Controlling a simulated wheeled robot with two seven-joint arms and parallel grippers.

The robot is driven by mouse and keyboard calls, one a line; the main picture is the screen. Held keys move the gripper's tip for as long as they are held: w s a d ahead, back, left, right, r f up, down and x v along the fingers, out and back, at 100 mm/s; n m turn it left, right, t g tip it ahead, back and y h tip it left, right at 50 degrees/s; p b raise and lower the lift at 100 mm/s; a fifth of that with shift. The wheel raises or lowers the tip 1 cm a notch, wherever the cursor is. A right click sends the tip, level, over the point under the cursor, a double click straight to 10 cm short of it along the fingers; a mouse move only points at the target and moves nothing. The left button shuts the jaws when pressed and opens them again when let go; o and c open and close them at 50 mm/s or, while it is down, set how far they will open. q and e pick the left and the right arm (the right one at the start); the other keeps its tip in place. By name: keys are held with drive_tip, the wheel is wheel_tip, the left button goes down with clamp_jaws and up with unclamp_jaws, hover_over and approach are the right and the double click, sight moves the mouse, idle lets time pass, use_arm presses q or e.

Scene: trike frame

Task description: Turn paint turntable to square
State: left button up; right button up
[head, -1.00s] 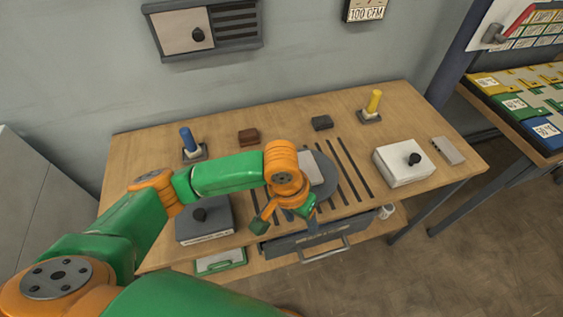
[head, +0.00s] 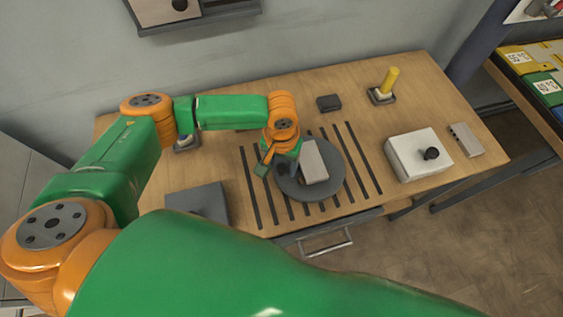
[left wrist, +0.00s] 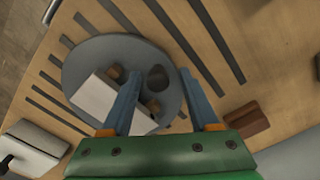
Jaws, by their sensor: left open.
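The paint turntable is a round grey disc (head: 335,183) on the wooden table, over dark parallel slots. A pale block (head: 314,158) sits on it, with small brown pieces beside it in the left wrist view. My left gripper (head: 277,168) is over the disc's left part, pointing down. In the left wrist view its two blue fingers (left wrist: 160,76) are apart. A dark round knob (left wrist: 157,78) on the disc shows between the fingertips; I cannot tell if they touch it. Part of the disc (left wrist: 85,55) is hidden by the fingers. My right gripper is out of view.
A white box with a black knob (head: 405,160) stands right, beside a small grey block (head: 466,139). A yellow peg (head: 389,82) and dark block (head: 329,103) are behind. A grey box (head: 206,203) is at left. A drawer handle (head: 328,249) projects in front.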

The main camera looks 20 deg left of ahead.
use_arm(q)
drive_tip(key=shift+s+d+r, duration=0.1)
drive_tip(key=shift+s+r, duration=0.05)
drive_tip(key=shift+s, duration=0.05)
clamp_jaws()
idle(1.1)
